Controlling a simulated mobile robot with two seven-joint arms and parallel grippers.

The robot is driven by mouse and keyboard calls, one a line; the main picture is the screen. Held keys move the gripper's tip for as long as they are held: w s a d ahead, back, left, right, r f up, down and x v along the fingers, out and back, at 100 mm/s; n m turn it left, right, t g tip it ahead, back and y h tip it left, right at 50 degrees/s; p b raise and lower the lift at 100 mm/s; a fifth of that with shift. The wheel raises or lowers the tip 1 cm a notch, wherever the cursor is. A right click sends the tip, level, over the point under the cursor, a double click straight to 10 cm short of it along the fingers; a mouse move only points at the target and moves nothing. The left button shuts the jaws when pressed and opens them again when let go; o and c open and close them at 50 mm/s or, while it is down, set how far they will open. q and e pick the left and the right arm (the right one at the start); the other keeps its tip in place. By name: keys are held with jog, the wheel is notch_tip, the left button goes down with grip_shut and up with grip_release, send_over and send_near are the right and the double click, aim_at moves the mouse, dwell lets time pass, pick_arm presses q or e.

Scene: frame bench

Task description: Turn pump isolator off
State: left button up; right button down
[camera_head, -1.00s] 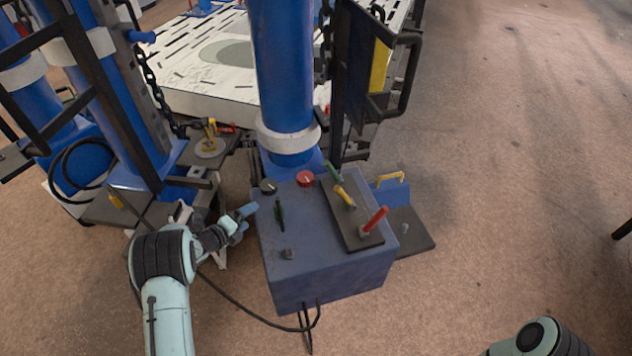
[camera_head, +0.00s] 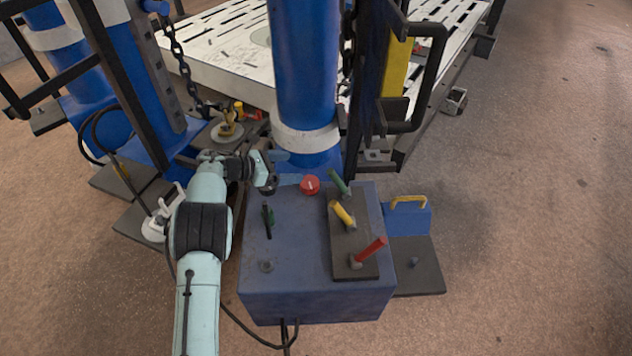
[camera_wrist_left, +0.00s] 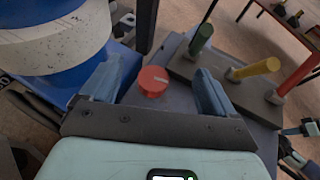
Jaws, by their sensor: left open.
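A red round knob (camera_head: 309,185) with a white pointer mark sits on the far edge of the blue-grey control box (camera_head: 285,292). I take it for the pump isolator; no label is readable. My left gripper (camera_head: 281,168) is open and empty at the box's far left corner, just left of the knob. In the left wrist view the knob (camera_wrist_left: 153,81) shows between the two blue fingers, with a gap on each side, and I cannot see any contact. The mark looks near upright in the head view. My right gripper is not in view.
Green (camera_head: 339,181), yellow (camera_head: 342,213) and red (camera_head: 371,250) levers stand on a dark plate right of the knob. A small dark green-black switch (camera_head: 268,220) is on the box's left. A blue column (camera_head: 303,80) rises close behind the box.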

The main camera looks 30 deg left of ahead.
pick_arm(q)
jog(key=b, duration=0.2)
send_near(307, 182)
jog(key=x, duration=0.3)
jog(key=shift+d+f, duration=0.1)
jog(key=shift+f, duration=0.3)
jog(key=b+x, duration=0.1)
jog(key=x, duration=0.5)
jog(key=shift+r, duration=0.2)
jog(key=shift+x, duration=0.85)
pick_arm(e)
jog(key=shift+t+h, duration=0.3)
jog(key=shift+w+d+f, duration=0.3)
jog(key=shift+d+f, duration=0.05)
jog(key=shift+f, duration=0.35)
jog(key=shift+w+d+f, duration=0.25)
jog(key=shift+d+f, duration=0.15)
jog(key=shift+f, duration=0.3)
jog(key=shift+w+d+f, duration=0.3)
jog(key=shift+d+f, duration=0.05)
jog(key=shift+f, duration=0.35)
pick_arm(q)
jog(key=shift+r, duration=0.15)
jog(key=shift+c, duration=0.4)
jog(key=c, duration=0.9)
